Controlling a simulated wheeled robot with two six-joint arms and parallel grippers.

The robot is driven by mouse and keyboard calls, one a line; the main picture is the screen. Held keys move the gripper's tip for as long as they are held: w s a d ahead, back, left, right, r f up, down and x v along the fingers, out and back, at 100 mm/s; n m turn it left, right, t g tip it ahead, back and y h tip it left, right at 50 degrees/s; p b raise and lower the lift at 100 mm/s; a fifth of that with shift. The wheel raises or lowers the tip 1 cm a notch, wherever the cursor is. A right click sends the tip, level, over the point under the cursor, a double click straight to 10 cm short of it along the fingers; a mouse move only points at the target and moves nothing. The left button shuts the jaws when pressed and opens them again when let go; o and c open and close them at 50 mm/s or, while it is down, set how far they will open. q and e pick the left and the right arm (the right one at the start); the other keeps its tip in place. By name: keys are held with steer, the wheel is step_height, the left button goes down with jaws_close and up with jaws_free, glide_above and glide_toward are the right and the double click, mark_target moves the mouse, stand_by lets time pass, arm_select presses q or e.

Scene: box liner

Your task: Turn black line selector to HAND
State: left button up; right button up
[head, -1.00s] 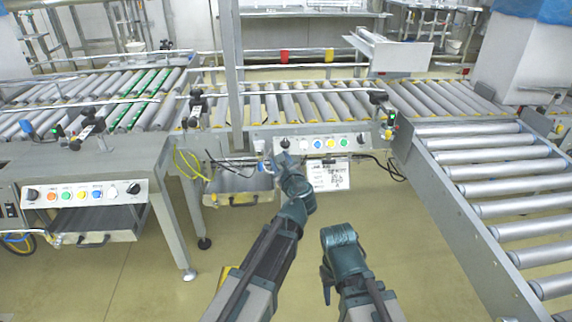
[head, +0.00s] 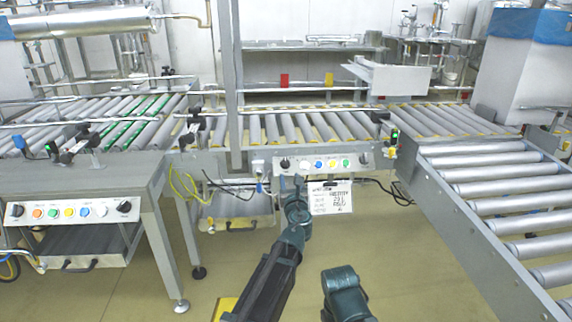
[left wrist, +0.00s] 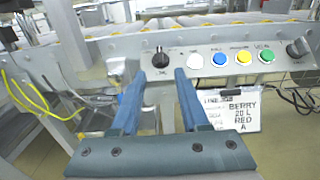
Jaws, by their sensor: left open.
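The black line selector (head: 284,163) is the knob at the left end of the white control panel (head: 310,162); it also shows in the left wrist view (left wrist: 160,57), with a label under it. Its pointer setting is too small to tell. My left gripper (head: 291,184) is just below and in front of it. In the left wrist view my left fingers (left wrist: 159,74) are open, one to each side below the knob, with nothing between them. My right gripper (head: 345,295) is low in the head view, away from the panel; its fingers are not clear.
White, blue, yellow and green buttons (left wrist: 243,57) and a second black knob (left wrist: 298,48) sit to the selector's right. A label card (head: 330,197) hangs below the panel. Another panel (head: 75,212) is at left. A roller conveyor (head: 490,160) stands at right.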

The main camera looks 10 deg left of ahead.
mark_target(285, 160)
arm_select(q)
steer(key=x, duration=1.1)
steer(key=shift+w+a, duration=0.1)
steer(key=shift+w, duration=0.1)
steer(key=shift+s, duration=0.1)
jaws_close()
